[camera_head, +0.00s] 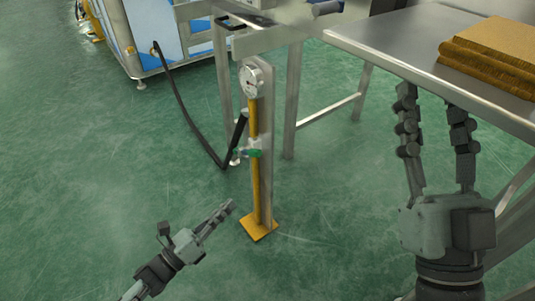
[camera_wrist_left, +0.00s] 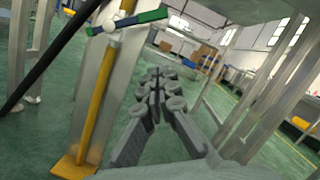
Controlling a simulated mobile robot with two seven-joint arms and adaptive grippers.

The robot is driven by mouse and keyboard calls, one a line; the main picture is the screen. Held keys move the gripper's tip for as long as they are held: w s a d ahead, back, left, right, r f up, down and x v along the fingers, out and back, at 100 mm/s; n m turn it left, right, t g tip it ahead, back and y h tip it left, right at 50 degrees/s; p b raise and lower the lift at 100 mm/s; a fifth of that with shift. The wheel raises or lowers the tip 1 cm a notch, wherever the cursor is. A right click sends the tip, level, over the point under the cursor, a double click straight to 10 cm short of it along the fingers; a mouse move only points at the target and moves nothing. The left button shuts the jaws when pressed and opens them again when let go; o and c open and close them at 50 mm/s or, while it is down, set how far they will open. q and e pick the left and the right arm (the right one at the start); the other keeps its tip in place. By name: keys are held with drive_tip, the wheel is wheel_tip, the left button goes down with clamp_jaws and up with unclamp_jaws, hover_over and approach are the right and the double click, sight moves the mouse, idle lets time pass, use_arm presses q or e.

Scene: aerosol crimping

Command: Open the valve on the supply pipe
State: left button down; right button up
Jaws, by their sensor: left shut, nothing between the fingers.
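The supply pipe (camera_head: 254,185) is a yellow upright tube on a grey post with a yellow foot plate. Its valve has a green handle (camera_head: 252,153), which lies about crosswise to the pipe. My right gripper (camera_head: 433,92) is open, fingers apart, by the table edge.
A round gauge (camera_head: 251,80) tops the post. A black hose (camera_head: 188,118) runs from the blue and white machine (camera_head: 153,30) to the pipe. A steel table (camera_head: 400,50) with brown stacked boards (camera_head: 495,55) is at right.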

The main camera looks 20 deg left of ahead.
sight(252, 151)
use_arm(q)
drive_tip(key=w+d+r, duration=0.3)
drive_tip(key=w+r, duration=0.2)
drive_tip(key=w, duration=0.5)
drive_tip(key=shift+w, duration=0.15)
use_arm(e)
drive_tip(key=shift+w+f+g, duration=0.25)
drive_tip(key=shift+w+g, duration=0.05)
drive_tip(key=shift+w, duration=0.05)
use_arm(q)
drive_tip(key=shift+d+r, duration=0.1)
drive_tip(key=shift+r+p, duration=0.1)
drive_tip(key=shift+p, duration=0.2)
use_arm(e)
drive_tip(key=shift+w, duration=0.1)
